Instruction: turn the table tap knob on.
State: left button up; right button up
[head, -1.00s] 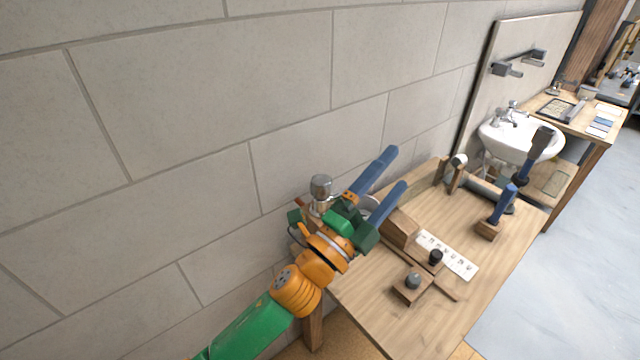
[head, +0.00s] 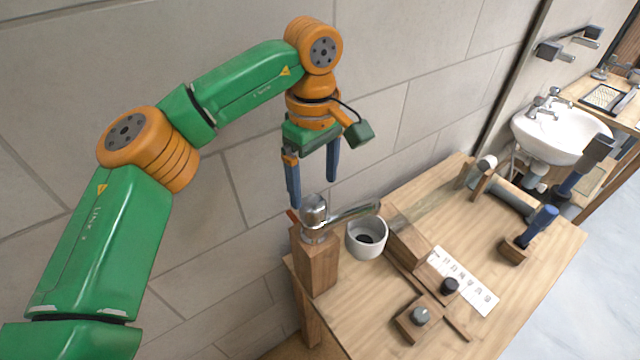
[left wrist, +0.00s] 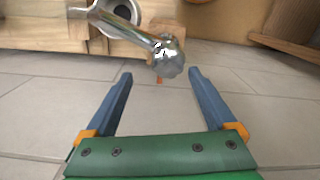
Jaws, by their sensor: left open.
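The table tap (head: 330,215) stands on a wooden post at the table's left corner, with a chrome spout reaching right over a white cup (head: 366,238). Its round chrome knob (head: 313,207) is on top, with a small red tip at its left. My left gripper (head: 313,188) is open and empty, pointing down just above the knob. In the left wrist view the knob (left wrist: 168,58) lies just beyond the gap between the open fingertips (left wrist: 160,76), and I see no contact. My right gripper is not in view.
The wooden table (head: 400,340) holds a wooden block, a marked white card (head: 463,282), small dark knobs on wooden bases and a blue-handled tool (head: 540,222). A white sink (head: 560,135) is at the back right. The tiled wall is close behind the tap.

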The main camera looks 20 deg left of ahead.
aim_at(312, 201)
pick_arm(q)
jog(key=shift+s+f, duration=1.05)
jog(key=shift+s, duration=0.2)
jog(key=shift+w+a+f, duration=0.1)
jog(key=shift+w+f, duration=0.2)
jog(key=shift+f, duration=0.35)
jog(key=shift+w+f, duration=0.15)
jog(key=shift+w, duration=0.3)
jog(key=shift+c, duration=0.5)
jog(key=shift+s, duration=0.2)
jog(key=c, duration=1.3)
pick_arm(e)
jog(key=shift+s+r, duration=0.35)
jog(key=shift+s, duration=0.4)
